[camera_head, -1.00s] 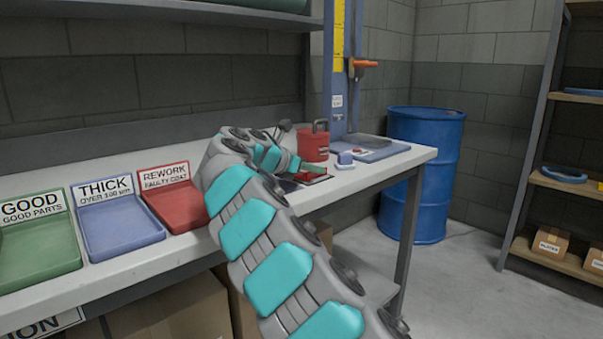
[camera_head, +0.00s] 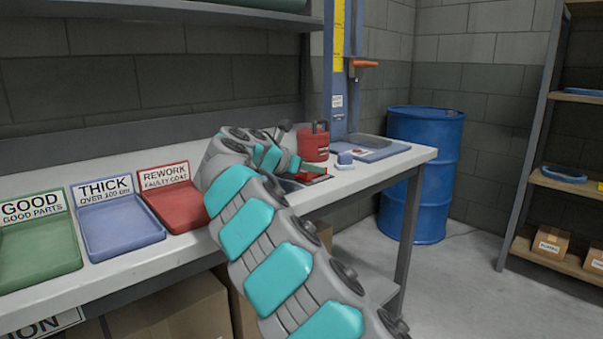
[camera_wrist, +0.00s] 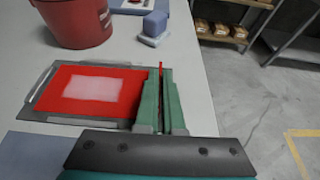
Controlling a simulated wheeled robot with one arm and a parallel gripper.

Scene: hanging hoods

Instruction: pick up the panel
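The panel (camera_wrist: 92,90) is a flat red sheet with a pale pink rectangle in its middle. In the wrist view it lies over a dark grey plate (camera_wrist: 44,116) on the bench, left of my fingers. My gripper (camera_wrist: 162,98) has two green fingers close together at the panel's right edge. A thin red upright strip, seemingly part of the panel, shows between them. In the head view only a small red piece of the panel (camera_head: 312,176) shows by the gripper; my arm hides the rest. I cannot tell whether the panel is clear of the plate.
A red pot (camera_head: 313,146) stands behind the panel, with a small blue-grey block (camera_head: 345,158) to its right. The red rework tray (camera_head: 178,211), blue thick tray (camera_head: 122,231) and green good tray (camera_head: 38,256) line the bench at left. A blue drum (camera_head: 422,180) stands beyond the bench end.

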